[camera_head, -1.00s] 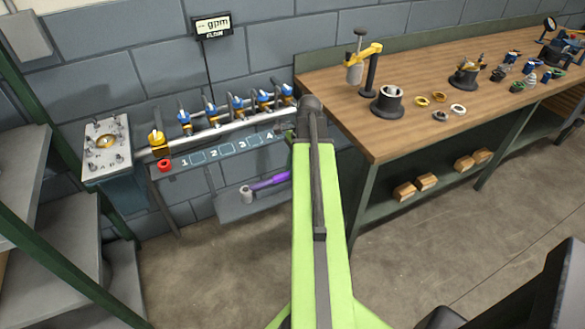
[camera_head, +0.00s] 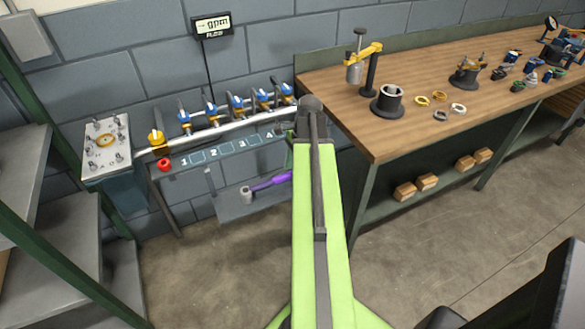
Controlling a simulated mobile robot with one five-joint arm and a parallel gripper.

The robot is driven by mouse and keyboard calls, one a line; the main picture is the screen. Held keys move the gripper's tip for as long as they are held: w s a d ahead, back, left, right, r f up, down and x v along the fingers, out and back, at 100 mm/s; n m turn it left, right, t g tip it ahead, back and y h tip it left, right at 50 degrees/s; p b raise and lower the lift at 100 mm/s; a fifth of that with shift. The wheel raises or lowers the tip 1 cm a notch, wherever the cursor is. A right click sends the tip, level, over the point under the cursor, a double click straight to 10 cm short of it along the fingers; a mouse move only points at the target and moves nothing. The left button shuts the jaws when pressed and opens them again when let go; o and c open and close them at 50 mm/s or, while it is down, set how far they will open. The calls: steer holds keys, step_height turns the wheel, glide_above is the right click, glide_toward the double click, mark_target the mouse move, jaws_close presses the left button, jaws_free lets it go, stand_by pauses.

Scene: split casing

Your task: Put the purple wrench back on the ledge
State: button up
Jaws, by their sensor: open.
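The purple wrench (camera_head: 268,183) has a purple handle and a grey head (camera_head: 246,195). It lies at the low grey ledge (camera_head: 232,211) under the numbered strip, with its head to the left. Its right end reaches the edge of my green arm, which may hide part of it. My gripper (camera_head: 289,154) shows only as a small green part left of the arm's far end, above the wrench's right end. It is open and looks apart from the wrench. Its fingertips are mostly hidden.
A pipe with several blue valves (camera_head: 238,104) runs above the strip numbered from 1 (camera_head: 184,162). A wooden workbench (camera_head: 400,140) stands close on the right. Grey steps (camera_head: 75,235) are at left. The floor between is clear.

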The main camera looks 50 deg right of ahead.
steer(key=p+v, duration=1.5)
steer(key=v, duration=0.2)
steer(key=shift+p, duration=0.4)
stand_by(0.5)
stand_by(0.6)
